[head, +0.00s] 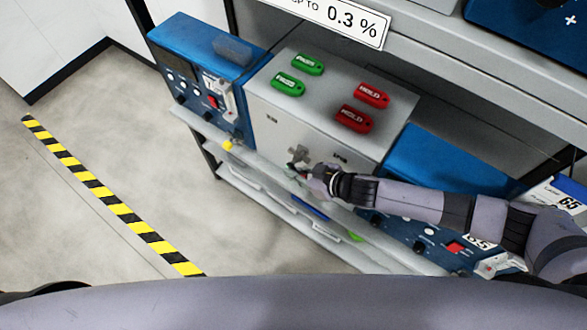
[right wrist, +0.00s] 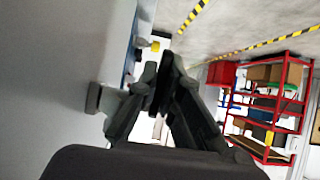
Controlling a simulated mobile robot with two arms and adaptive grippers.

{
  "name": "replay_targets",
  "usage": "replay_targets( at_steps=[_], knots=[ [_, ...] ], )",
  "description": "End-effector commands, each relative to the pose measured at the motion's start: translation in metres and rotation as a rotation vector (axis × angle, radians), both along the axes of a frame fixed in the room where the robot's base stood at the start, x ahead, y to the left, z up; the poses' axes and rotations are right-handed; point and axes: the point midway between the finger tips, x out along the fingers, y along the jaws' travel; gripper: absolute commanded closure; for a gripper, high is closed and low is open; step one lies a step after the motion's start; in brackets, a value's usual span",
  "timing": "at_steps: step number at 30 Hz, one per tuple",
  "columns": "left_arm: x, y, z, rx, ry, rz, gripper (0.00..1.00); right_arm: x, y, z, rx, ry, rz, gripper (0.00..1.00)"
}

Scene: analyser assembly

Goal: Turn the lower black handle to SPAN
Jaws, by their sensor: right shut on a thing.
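A light grey box with a grey front panel (head: 290,128) stands on the bench. A grey cross-shaped handle (head: 299,154) is on its front. Just below it is the lower black handle (head: 292,166), small and mostly covered by my right gripper (head: 303,170). My right gripper's fingers are closed on the black handle at the panel's front. In the right wrist view the dark fingers (right wrist: 158,85) are close together beside the grey panel, and a grey knob-like part (right wrist: 95,98) shows left of them. Which mark the handle points to is too small to read. My left gripper is not in view.
Two green tags (head: 308,64) and two red HOLD tags (head: 354,118) lie on the box top. Blue units (head: 190,70) stand on both sides. A shelf edge with a 0.3 % sign (head: 335,20) overhangs the back. Floor at left is clear beyond striped tape (head: 110,200).

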Motion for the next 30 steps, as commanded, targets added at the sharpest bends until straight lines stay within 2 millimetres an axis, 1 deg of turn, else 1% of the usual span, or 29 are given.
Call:
replay_targets(
  at_steps=[1,18,30],
  knots=[
    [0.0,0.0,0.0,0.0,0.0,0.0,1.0,0.003,0.0,0.005,-0.035,0.016,0.004,1.0],
    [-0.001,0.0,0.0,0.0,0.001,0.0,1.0,-0.004,-0.006,0.015,-0.469,0.339,0.002,1.0],
    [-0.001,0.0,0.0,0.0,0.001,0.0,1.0,-0.006,-0.008,0.022,-0.711,0.517,0.003,1.0]
  ],
)
